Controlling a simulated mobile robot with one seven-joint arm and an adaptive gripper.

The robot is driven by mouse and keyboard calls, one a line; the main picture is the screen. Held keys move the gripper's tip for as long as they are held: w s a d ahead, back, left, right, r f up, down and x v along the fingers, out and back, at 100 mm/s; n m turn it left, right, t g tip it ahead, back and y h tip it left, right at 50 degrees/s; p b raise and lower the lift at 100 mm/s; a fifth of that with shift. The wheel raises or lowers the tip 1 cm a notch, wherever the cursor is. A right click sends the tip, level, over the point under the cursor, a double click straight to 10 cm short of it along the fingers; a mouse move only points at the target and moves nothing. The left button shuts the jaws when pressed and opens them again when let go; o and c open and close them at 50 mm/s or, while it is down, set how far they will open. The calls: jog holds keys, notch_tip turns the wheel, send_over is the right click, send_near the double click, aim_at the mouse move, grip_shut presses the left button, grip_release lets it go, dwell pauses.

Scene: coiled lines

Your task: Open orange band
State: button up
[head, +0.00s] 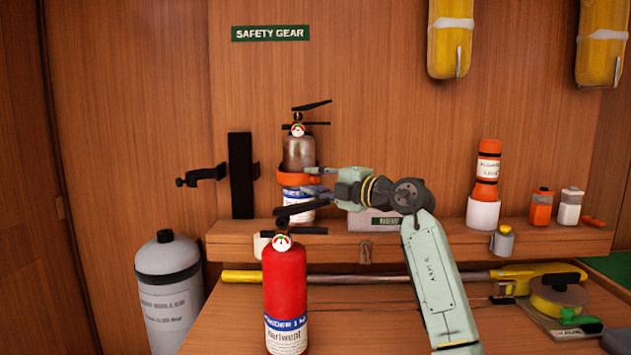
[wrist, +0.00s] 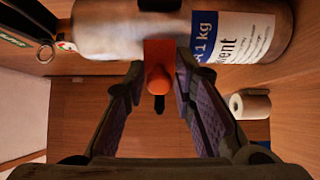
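The orange band (head: 298,177) runs around a grey-brown extinguisher (head: 299,153) at the wall. In the wrist view the orange band (wrist: 158,55) shows as an upright strip with a round orange knob (wrist: 158,80) and a dark tip below it. My gripper (head: 318,192) is at the right front of the band in the head view. In the wrist view my gripper (wrist: 160,76) is open, with one finger on each side of the knob. A gap shows between the knob and the left finger; contact with the right finger is hard to tell. The band looks closed around the extinguisher.
A red extinguisher (head: 285,295) stands in front, close below my gripper. A grey cylinder (head: 169,290) is at the left. The wooden ledge (head: 240,238) holds an orange flare canister (head: 487,175) and small bottles. A black wall bracket (head: 241,175) is left of the band.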

grip_shut()
dwell(0.4)
